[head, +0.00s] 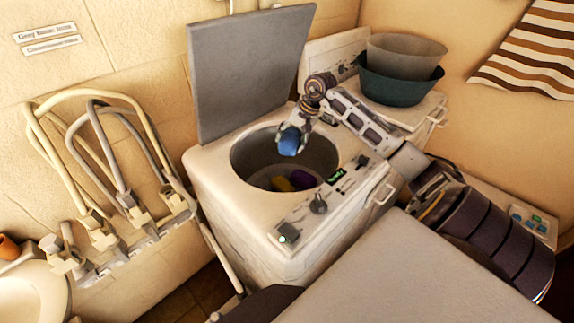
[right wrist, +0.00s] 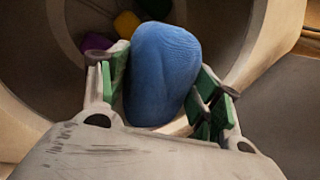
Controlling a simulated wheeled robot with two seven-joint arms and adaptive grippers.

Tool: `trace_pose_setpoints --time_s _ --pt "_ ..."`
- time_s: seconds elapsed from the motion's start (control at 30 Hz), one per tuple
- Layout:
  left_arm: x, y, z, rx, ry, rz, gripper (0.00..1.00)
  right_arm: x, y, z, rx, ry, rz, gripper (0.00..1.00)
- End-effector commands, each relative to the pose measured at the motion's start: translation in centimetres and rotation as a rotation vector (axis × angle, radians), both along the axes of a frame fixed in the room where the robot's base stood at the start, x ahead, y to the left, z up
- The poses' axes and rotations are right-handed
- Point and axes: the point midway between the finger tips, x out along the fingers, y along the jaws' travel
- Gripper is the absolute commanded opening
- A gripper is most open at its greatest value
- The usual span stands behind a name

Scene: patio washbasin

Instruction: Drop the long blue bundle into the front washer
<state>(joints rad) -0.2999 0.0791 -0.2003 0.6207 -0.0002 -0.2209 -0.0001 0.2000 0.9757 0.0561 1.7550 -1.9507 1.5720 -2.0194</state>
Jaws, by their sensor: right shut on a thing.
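The long blue bundle (head: 290,141) is in my right gripper (head: 293,133), which is shut on it. The gripper holds it over the open drum of the front washer (head: 240,222), near the drum's back rim. In the right wrist view the blue bundle (right wrist: 162,72) sits between the green-padded fingers of the right gripper (right wrist: 165,95), with the drum (right wrist: 50,75) behind it. A yellow bundle (head: 282,184) and a purple bundle (head: 302,179) lie inside the drum. My left gripper is not in view.
The washer's grey lid (head: 250,70) stands raised behind the drum. A second white machine (head: 425,112) behind carries stacked basins (head: 402,75). Hoses and taps (head: 110,220) line the left wall. A flat grey-beige surface (head: 420,280) fills the lower right.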

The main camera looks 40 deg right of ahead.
Motion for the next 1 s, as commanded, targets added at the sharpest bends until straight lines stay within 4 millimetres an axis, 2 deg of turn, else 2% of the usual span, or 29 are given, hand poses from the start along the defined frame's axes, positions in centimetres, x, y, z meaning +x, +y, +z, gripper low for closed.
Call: trace_pose_setpoints --time_s 0.2,0.53,0.57,0.73,1.0 --pt "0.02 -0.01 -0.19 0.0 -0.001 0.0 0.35 0.02 0.02 -0.92 0.001 -0.001 -0.001 0.36" --pt "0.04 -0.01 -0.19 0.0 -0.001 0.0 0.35 0.01 -0.01 -1.01 0.0 -0.001 0.0 0.36" --pt "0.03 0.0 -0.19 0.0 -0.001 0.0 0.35 0.01 -0.01 -1.01 0.0 -0.001 0.0 0.66" --pt "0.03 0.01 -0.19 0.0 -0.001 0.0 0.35 0.01 0.0 -1.02 0.001 -0.001 0.0 0.88" --pt "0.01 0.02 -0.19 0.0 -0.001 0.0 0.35 -0.01 0.0 -1.04 0.0 0.0 -0.001 0.89"
